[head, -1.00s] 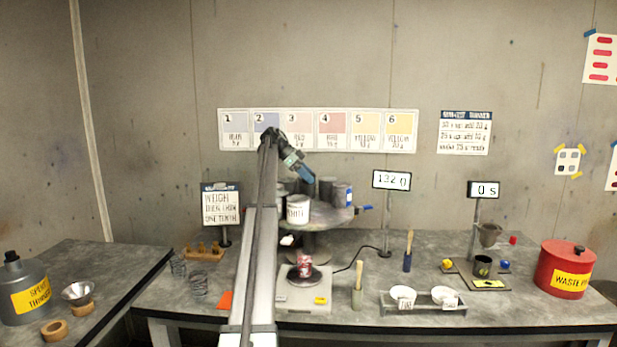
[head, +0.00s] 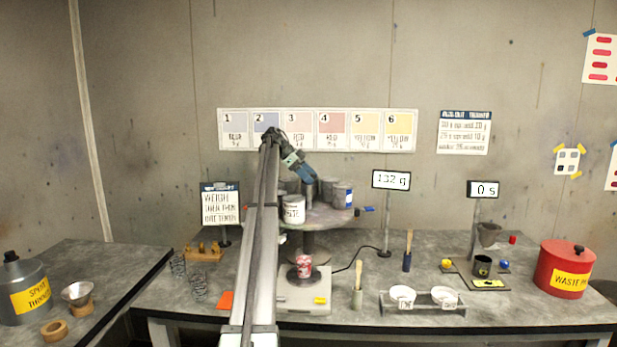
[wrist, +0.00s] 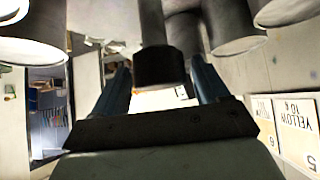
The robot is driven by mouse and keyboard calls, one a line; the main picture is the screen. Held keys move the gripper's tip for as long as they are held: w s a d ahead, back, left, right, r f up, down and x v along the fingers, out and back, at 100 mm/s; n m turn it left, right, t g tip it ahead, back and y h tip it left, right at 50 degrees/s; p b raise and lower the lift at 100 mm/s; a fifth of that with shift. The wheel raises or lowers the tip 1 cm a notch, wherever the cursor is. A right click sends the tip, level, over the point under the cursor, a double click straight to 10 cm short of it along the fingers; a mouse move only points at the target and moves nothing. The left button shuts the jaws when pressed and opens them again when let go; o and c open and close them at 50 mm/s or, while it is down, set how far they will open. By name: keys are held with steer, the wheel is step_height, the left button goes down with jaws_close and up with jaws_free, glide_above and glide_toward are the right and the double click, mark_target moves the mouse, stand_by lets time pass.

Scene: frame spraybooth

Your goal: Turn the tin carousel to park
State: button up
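The tin carousel is a round grey turntable (head: 322,219) on a stand, at the middle of the bench in the head view. It carries several grey tins, a white tin marked WHITE (head: 293,210) at the front left and a blue-labelled tin (head: 343,195) at the right. A small blue piece (head: 365,209) sticks out at its right edge. My gripper (head: 308,180) is above the carousel. In the wrist view my gripper (wrist: 160,88) is open, with a dark upright post (wrist: 158,66) between its fingers. Gaps show beside the post; I cannot tell whether either finger touches it.
A scale (head: 318,300) with a red-and-white can (head: 304,266) stands in front of the carousel. A display (head: 391,180) on a pole is to the right. A sign (head: 220,204) stands to the left. Cups, brushes and a red waste can (head: 566,268) are further right.

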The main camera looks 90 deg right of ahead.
steer(key=shift+r, duration=0.1)
step_height(320, 180, up, 10)
steer(key=shift+f, duration=0.1)
stand_by(0.7)
